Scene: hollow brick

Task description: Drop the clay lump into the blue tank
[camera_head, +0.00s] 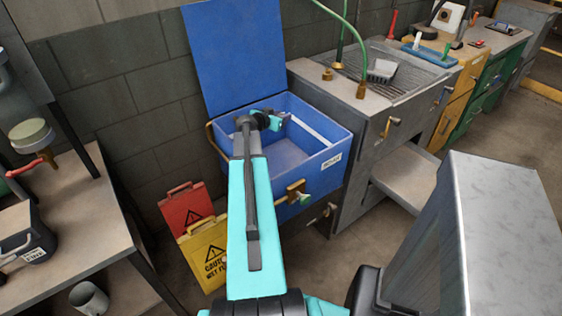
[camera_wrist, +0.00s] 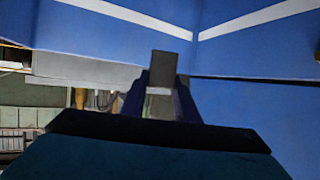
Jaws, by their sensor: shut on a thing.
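The blue tank (camera_head: 325,163) stands against the wall in the head view, its lid raised at the back. Its blue inner walls with a white line fill much of the wrist view (camera_wrist: 250,48). In the wrist view my gripper (camera_wrist: 161,90) is shut on a small grey block-like piece, the clay lump (camera_wrist: 165,67), held between the fingertips. The lump cannot be made out in the head view, where my arm and gripper cover it.
The raised blue lid (camera_head: 237,50) stands behind the tank. A sink counter (camera_head: 365,100) with a green hose adjoins it on the right. Yellow (camera_head: 203,250) and red (camera_head: 188,207) caution signs stand left of it. A table (camera_head: 75,230) is at the left.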

